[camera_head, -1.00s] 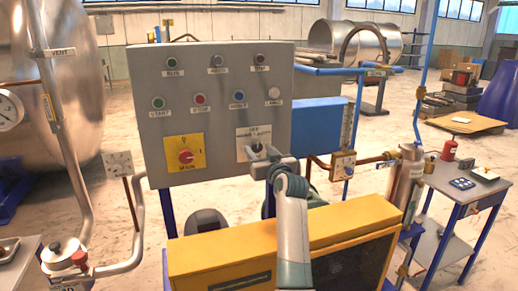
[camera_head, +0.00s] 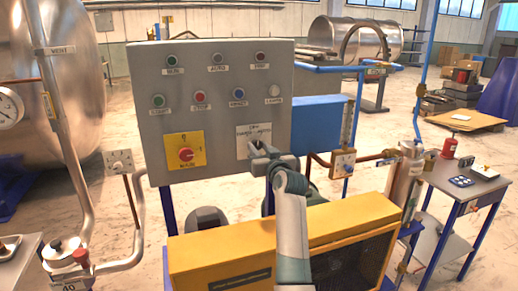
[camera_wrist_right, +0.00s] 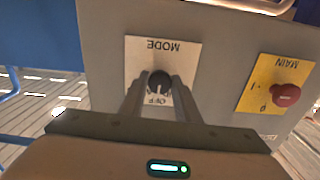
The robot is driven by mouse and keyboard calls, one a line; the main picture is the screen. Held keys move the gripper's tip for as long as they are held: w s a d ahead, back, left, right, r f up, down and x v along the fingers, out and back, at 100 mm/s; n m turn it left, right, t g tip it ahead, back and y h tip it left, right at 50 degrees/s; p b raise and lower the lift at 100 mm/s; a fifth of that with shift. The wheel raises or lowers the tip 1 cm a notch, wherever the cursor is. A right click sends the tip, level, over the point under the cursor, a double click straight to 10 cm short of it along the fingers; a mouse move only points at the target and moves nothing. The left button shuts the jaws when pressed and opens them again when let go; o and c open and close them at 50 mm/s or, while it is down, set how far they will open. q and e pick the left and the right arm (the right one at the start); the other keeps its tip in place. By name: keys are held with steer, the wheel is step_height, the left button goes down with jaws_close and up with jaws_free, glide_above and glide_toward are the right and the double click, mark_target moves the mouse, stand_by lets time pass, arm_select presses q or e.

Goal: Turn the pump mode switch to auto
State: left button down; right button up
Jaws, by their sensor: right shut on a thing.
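The pump mode switch is a small black knob on a white label plate (camera_head: 252,132) at the lower right of the grey control panel. In the right wrist view the black knob (camera_wrist_right: 158,82) sits between my fingertips on the white plate, which reads MODE and OFF upside down. My right gripper (camera_head: 255,149) reaches up to the panel and is shut on the knob; it also shows in the right wrist view (camera_wrist_right: 160,92). In the head view the gripper hides most of the knob. My left gripper is not in view.
The grey panel (camera_head: 215,75) carries several buttons and a red main switch (camera_head: 186,154) on a yellow plate. A yellow machine cover (camera_head: 220,245) lies below, under my right arm. A blue box (camera_head: 318,125) and piping stand to the right, with a side table (camera_head: 470,185) beyond.

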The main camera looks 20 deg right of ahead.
steer(key=m+p, duration=0.2)
steer(key=m, duration=0.2)
steer(key=shift+a+r+m, duration=0.1)
steer(key=shift+r+m, duration=0.05)
steer(key=shift+m, duration=0.15)
steer(key=shift+m+p, duration=1.05)
steer(key=shift+m, duration=0.95)
steer(key=o, duration=1)
steer(key=shift+s, duration=0.15)
